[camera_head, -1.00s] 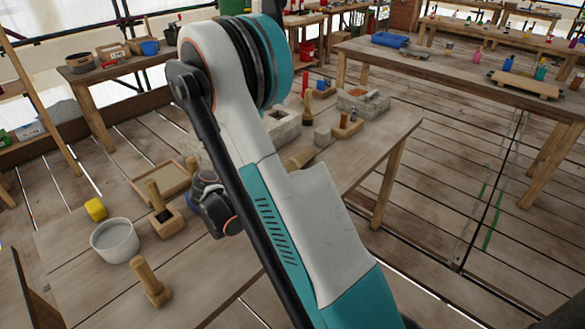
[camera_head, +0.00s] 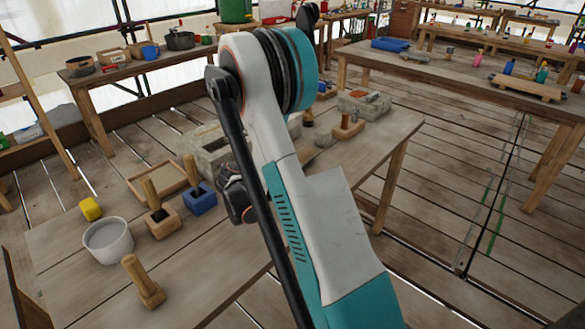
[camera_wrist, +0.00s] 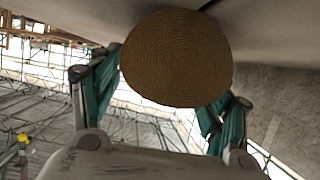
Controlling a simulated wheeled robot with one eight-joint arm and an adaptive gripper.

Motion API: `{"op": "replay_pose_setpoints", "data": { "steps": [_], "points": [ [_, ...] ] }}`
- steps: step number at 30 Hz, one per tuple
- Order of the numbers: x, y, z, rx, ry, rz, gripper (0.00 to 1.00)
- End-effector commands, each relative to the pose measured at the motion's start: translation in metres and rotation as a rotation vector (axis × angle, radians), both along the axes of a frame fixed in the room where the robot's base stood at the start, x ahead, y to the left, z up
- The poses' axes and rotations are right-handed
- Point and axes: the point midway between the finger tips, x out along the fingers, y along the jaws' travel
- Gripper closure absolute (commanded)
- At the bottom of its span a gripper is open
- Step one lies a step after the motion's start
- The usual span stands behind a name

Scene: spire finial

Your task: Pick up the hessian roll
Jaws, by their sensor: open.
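The hessian roll (camera_wrist: 177,58) shows in the wrist view as a round, brown, woven end face near the top middle. It lies between the two teal-and-grey fingers of my gripper (camera_wrist: 168,78), which are spread apart. The roll's far length is hidden behind its end face. A grey-brown surface borders the roll at the top of the wrist view; I cannot tell whether the fingers touch the roll. In the head view my arm covers the middle of the workbench (camera_head: 205,285), and I cannot make out the roll or the fingertips there.
The bench holds a pale bucket (camera_head: 108,241), a yellow block (camera_head: 91,208), a wooden-handled tool (camera_head: 142,282), a blue block with a handle (camera_head: 200,196), a shallow tray (camera_head: 135,183) and stone blocks (camera_head: 203,142). Other tables stand behind. Open plank floor lies at right.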

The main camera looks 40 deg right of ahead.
Motion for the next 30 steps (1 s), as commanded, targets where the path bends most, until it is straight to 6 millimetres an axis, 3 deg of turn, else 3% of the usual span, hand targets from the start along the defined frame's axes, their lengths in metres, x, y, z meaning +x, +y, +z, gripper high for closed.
{"op": "replay_pose_setpoints", "data": {
  "steps": [2, 9, 22, 30],
  "points": [
    [0.000, 0.000, 0.001, 0.000, 0.000, 0.000, 0.30],
    [0.000, 0.000, 0.001, 0.000, 0.000, 0.000, 0.84],
    [0.000, 0.000, 0.006, -0.001, 0.000, 0.000, 0.86],
    [0.000, 0.000, 0.042, -0.001, 0.000, 0.000, 0.86]
  ]
}}
